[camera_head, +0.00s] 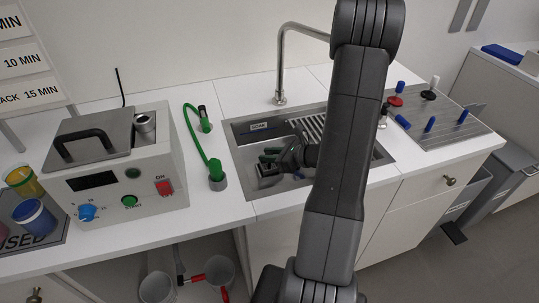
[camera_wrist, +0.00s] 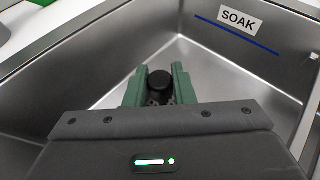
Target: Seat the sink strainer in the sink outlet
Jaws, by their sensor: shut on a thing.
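My gripper (camera_head: 270,160) is down inside the steel sink (camera_head: 236,138), towards its left side. In the wrist view its two green fingers (camera_wrist: 158,82) are shut on a round black knob, which I take to be the sink strainer (camera_wrist: 159,86). The fingers and my gripper's body hide what is under the knob. I cannot tell whether the strainer touches the sink floor. The sink outlet is not visible in either view.
A "SOAK" label (camera_wrist: 239,18) and a blue line mark the sink wall. A tall tap (camera_head: 280,75) stands behind the sink. A drain rack (camera_head: 310,128) lies in its back right. A green hose (camera_head: 195,140) and a heating unit (camera_head: 125,170) stand to the left.

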